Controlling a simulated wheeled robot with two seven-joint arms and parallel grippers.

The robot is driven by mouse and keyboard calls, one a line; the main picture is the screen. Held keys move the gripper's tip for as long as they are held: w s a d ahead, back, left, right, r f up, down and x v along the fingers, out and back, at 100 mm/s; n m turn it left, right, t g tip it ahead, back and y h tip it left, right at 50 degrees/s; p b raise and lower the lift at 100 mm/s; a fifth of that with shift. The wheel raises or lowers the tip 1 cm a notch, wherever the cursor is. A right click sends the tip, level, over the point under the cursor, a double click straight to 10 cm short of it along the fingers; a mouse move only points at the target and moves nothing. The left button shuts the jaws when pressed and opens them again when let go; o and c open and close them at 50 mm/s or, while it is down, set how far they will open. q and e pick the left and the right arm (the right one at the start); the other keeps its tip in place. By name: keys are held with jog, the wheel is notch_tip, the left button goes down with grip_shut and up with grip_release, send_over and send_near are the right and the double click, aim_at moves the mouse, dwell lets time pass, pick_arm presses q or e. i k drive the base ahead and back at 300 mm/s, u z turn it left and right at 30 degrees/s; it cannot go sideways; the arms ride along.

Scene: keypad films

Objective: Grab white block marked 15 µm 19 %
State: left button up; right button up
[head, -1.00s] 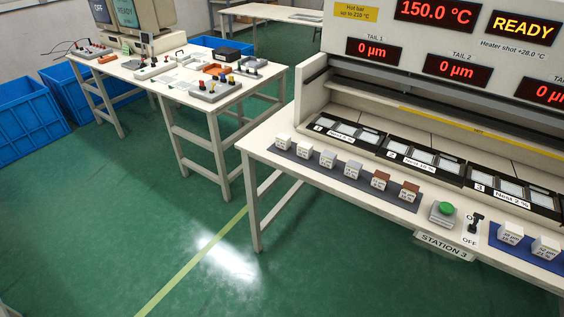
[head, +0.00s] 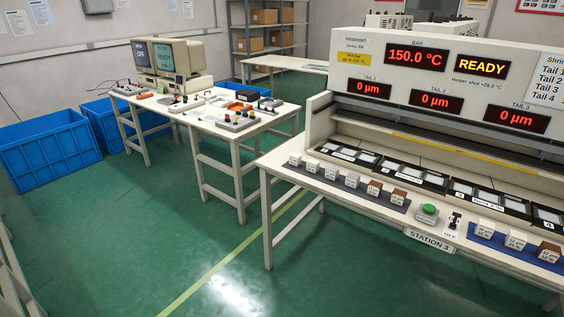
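A row of small labelled blocks stands on a dark mat at the front of the bench: two white blocks at the left end (head: 295,160) and beside it (head: 313,166), two greyish blocks (head: 332,172) and (head: 353,180), then two brown-topped blocks (head: 374,188) and (head: 398,197). On the blue mat (head: 472,238) at the right stand two white blocks (head: 486,228) and (head: 515,240), and a brown-topped block (head: 547,252). Their labels are too small to read, so I cannot tell which is marked 15 µm 19 %. Neither gripper shows.
A green button (head: 428,211) and a black switch (head: 454,219) sit between the mats. Behind them are black framed trays (head: 402,177) under the displays. A second table (head: 205,117) with instruments and blue crates (head: 45,148) stand left. The green floor in front is clear.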

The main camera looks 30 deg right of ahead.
aim_at(313, 166)
jog(key=u, duration=0.35)
jog(key=i, duration=1.9)
jog(key=z, duration=0.55)
jog(key=i, duration=1.3)
jog(key=z, duration=1.2)
